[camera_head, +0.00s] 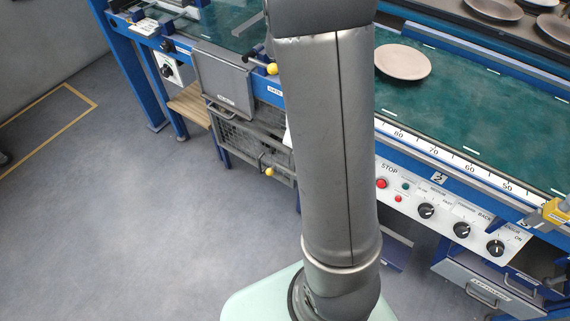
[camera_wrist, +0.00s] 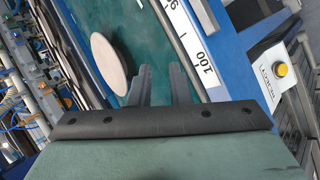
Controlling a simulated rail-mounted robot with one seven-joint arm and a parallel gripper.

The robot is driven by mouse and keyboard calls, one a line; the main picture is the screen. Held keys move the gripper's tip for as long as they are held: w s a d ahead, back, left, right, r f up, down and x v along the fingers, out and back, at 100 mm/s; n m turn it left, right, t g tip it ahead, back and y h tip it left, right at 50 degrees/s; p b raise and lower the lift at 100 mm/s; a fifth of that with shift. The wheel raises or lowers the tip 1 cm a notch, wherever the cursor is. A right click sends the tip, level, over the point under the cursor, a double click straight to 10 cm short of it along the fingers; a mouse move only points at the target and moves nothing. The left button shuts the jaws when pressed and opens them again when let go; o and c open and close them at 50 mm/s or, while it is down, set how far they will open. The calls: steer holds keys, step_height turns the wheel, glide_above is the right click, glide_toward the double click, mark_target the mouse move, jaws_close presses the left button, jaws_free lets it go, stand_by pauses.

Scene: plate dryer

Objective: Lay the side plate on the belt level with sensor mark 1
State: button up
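A pale pinkish plate (camera_head: 403,62) lies flat on the green belt (camera_head: 470,110) in the head view, right of my arm. Which plate is the side plate I cannot tell for sure. In the wrist view a pale plate (camera_wrist: 110,62) lies on the green belt, left of my gripper (camera_wrist: 160,72). The two dark fingers are apart with only belt showing between them. In the head view my arm hides the gripper. I cannot make out sensor mark 1.
A numbered scale (camera_head: 435,150) runs along the belt's front rail, above a control panel (camera_head: 440,212) with knobs and a red stop button. Several plates (camera_head: 494,8) stand on a dark surface behind the belt. A yellow fitting (camera_head: 552,211) sits on the rail at right. The belt right of the plate is clear.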

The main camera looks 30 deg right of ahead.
steer(key=s+a+y, duration=0.4)
steer(key=s+a, duration=0.6)
steer(key=a, duration=0.3)
steer(key=s+a+n+t+y, duration=0.1)
steer(key=s+a+y, duration=0.4)
steer(key=s+a, duration=0.5)
steer(key=a, duration=0.3)
steer(key=shift+a, duration=0.2)
